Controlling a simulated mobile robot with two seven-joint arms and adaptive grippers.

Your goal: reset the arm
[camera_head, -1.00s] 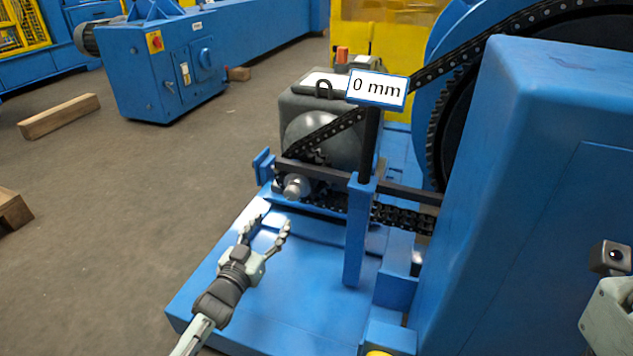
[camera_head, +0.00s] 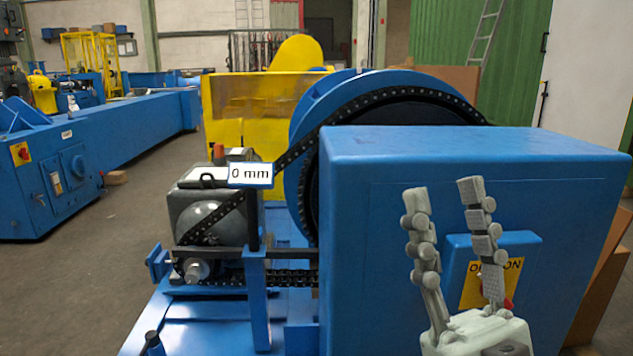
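My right gripper (camera_head: 443,192) is open and empty, fingers pointing up. It stands in front of the blue cabinet (camera_head: 430,145) at the lower right. Behind its right finger is a yellow OFF/ON plate (camera_head: 472,293) with a red part (camera_head: 507,304), partly hidden by that finger. I cannot tell whether the fingers touch the cabinet. My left gripper is not in view. The chain (camera_head: 290,155) runs from the large wheel (camera_head: 302,115) to the grey motor unit (camera_head: 190,208). A sign (camera_head: 250,174) reading "0 mm" stands on a post beside it.
A blue base plate (camera_head: 190,335) lies at the lower left, with a black-topped blue piece (camera_head: 152,340) at its edge. A yellow guard (camera_head: 225,120) stands behind the motor. Another blue machine (camera_head: 55,185) is at the far left.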

